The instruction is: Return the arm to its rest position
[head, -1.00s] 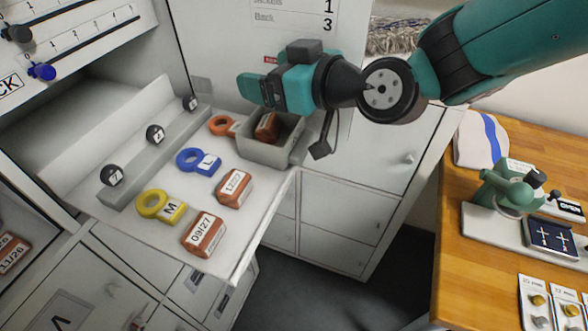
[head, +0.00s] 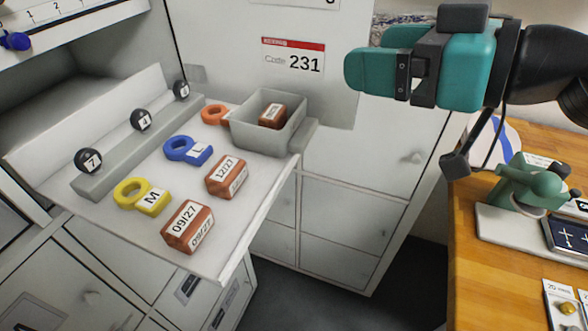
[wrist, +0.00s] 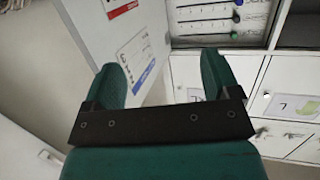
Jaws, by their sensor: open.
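My gripper (head: 375,75) is at the upper right of the head view, raised in front of the cabinet and apart from the shelf and the grey bin. In the wrist view its two green fingers (wrist: 160,85) stand apart with nothing between them. The arm reaches in from the right edge of the head view. The grey bin (head: 262,138) on the shelf holds one brown labelled block (head: 272,115).
On the white shelf (head: 215,258) lie two brown blocks (head: 187,227) (head: 226,177) and yellow (head: 142,197), blue (head: 188,151) and orange (head: 214,114) ring tags. A wooden table (head: 480,270) with a green press (head: 525,183) stands right. Open floor lies between.

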